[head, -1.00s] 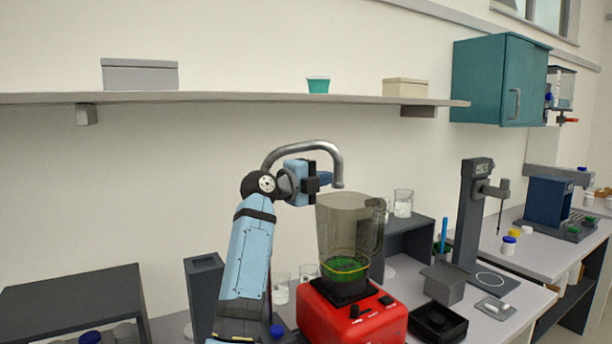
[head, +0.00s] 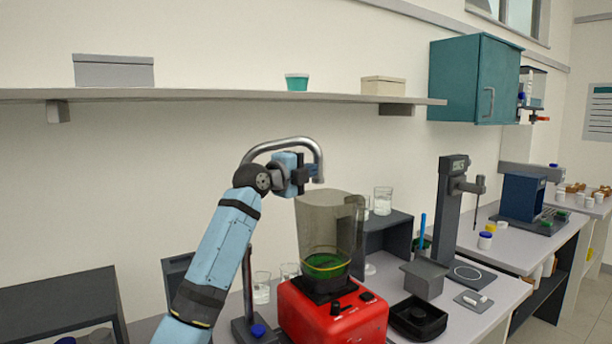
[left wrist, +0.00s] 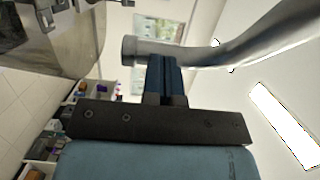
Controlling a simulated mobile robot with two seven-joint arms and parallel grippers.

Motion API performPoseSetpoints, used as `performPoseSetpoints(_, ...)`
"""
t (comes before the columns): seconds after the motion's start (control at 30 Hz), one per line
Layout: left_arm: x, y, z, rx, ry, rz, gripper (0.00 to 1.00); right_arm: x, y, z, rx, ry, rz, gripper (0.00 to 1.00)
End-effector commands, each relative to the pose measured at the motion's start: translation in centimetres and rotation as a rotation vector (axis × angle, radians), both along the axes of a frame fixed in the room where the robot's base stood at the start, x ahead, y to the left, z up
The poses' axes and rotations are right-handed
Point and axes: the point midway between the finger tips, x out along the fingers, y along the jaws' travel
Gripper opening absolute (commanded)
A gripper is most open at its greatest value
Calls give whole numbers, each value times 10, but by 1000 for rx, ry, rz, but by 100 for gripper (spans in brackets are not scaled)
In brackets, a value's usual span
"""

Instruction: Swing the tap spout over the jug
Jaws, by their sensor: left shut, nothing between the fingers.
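The tap spout (head: 290,143) is a curved metal pipe. Its downturned end is just above the jug's rim in the head view; depth is hard to judge. The jug (head: 322,222) is grey and see-through, with green contents low inside, on a red base. The tap's post (head: 247,285) stands behind my left arm. My left gripper (head: 313,172) is shut and empty, its fingertips beside the spout's end. In the left wrist view the shut fingers (left wrist: 165,75) reach up to the spout (left wrist: 200,52); whether they touch cannot be told. My right gripper is not in view.
The red base (head: 335,318) has black knobs. Glass beakers (head: 262,290) stand behind it, and a dark stand (head: 387,238) with glassware is to its right. A black tray (head: 418,318) lies on the bench. A wall shelf (head: 220,96) runs above the spout.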

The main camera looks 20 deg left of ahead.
Motion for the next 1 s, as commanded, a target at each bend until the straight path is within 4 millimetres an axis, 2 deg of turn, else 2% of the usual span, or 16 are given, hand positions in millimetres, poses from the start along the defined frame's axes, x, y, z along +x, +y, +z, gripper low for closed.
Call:
performPoseSetpoints(0.07, 8, 3, -6, 7, 3, 37, 0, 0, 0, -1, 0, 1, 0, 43)
performPoseSetpoints(0.33, 44, 5, -1, 0, 3, 222, 0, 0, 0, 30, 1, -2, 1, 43)
performPoseSetpoints(0.5, 62, 10, -4, -1, 1, 237, 0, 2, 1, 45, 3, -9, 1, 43)
performPoseSetpoints(1.0, 63, 11, -7, -1, 2, 236, 0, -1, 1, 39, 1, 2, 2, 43)
